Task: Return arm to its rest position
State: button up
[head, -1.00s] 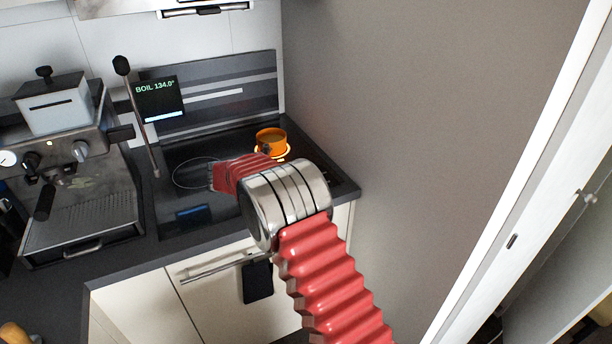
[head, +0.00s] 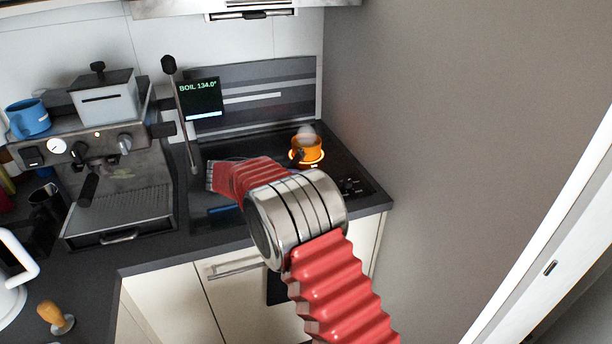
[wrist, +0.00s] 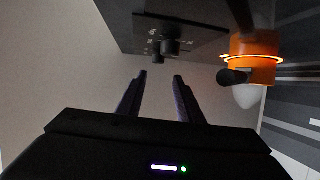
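My red ribbed arm (head: 340,290) with its steel joint (head: 295,215) reaches over the counter in front of the cooktop. It is bent, with the forearm pointing left and away. My gripper (wrist: 160,84) shows in the wrist view with its two dark fingers apart and nothing between them. In the head view I cannot make out the fingers. The wrist view appears upside down. An orange pot (head: 307,149) stands on a glowing ring of the cooktop (head: 345,165), with pale steam above it. The pot (wrist: 255,58) shows at the right in the wrist view, apart from the fingers.
An espresso machine (head: 120,185) with a blue mug (head: 28,118) on top stands left of the cooktop. A display (head: 200,98) reads "BOIL 134.0°". A grey wall (head: 450,130) closes the right side. A wooden-handled tool (head: 55,318) and white kettle-like vessel (head: 12,265) are at lower left.

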jog(key=w+d+r+n+t+y, duration=0.1)
jog(key=w+r+n+t+y, duration=0.2)
jog(key=r, duration=0.6)
jog(key=w+d+r+t+y, duration=0.25)
jog(key=r+t, duration=0.25)
jog(key=r, duration=0.5)
jog(key=s+a+r+n+t+y, duration=0.2)
jog(key=s+r+n+y, duration=0.3)
jog(key=s+r+y, duration=0.3)
jog(key=s+d+f+n+g+y, duration=0.1)
jog(key=s+f+n+g, duration=0.1)
jog(key=s, duration=0.6)
jog(key=s+d+f+n+g+y, duration=0.1)
jog(key=s+n+g, duration=0.15)
jog(key=s, duration=0.45)
jog(key=s+d+f+g+h, duration=0.1)
jog(key=s+d+f+g, duration=0.1)
jog(key=s, duration=0.6)
jog(key=s+d+f+g+h, duration=0.1)
jog(key=s+d+f+g, duration=0.1)
jog(key=s+d+f, duration=0.3)
jog(key=s+d+f+g+h, duration=0.1)
jog(key=s+d+f+g, duration=0.1)
jog(key=s+f, duration=0.5)
jog(key=s+d, duration=0.1)
jog(key=s, duration=0.4)
jog(key=shift+s+d+f+n, duration=0.15)
jog(key=shift+d+n, duration=0.05)
jog(key=shift+n, duration=0.15)
